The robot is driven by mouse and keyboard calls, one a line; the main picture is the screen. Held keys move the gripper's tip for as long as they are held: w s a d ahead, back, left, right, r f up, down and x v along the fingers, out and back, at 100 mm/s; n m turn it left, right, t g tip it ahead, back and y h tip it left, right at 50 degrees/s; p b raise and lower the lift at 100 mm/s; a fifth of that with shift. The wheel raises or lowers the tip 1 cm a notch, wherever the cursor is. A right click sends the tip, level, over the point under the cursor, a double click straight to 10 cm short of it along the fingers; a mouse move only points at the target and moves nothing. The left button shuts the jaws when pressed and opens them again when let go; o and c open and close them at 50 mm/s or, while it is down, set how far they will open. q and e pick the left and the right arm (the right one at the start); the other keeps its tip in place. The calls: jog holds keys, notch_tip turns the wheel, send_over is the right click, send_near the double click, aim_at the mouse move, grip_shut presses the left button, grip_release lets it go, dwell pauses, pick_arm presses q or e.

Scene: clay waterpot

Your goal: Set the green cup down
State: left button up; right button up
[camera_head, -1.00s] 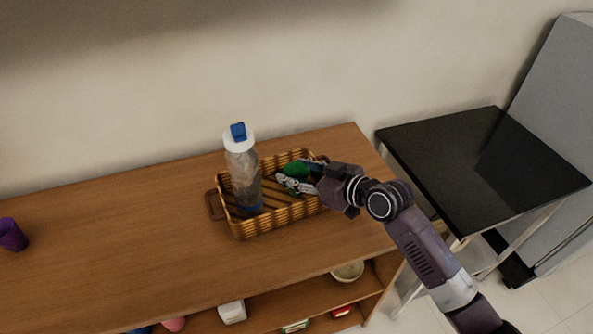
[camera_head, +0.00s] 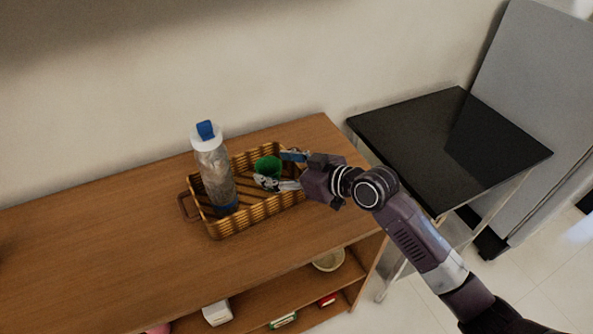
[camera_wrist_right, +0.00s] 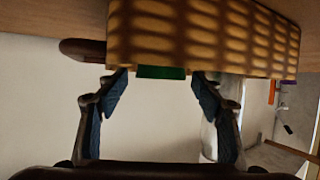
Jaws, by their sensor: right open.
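The green cup (camera_head: 268,166) stands inside the wicker basket (camera_head: 265,211), toward its right part. In the wrist view only a green strip of the cup (camera_wrist_right: 160,72) shows past the basket wall (camera_wrist_right: 200,35). My right gripper (camera_head: 281,169) is open, with its fingertips at the right side of the cup, one behind and one in front. In the wrist view the fingers of my right gripper (camera_wrist_right: 160,92) are spread wide with nothing between them. My left gripper is not in view.
A clear bottle with a blue cap (camera_head: 214,172) stands in the left part of the basket. The basket sits on a wooden counter (camera_head: 120,255), clear to its left. A black-topped table (camera_head: 450,145) stands at right. Lower shelves hold small items and a bowl (camera_head: 328,260).

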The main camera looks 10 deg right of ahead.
jog(key=b+v, duration=0.1)
jog(key=v, duration=0.8)
jog(key=shift+s+d, duration=0.1)
jog(key=shift+d, duration=0.05)
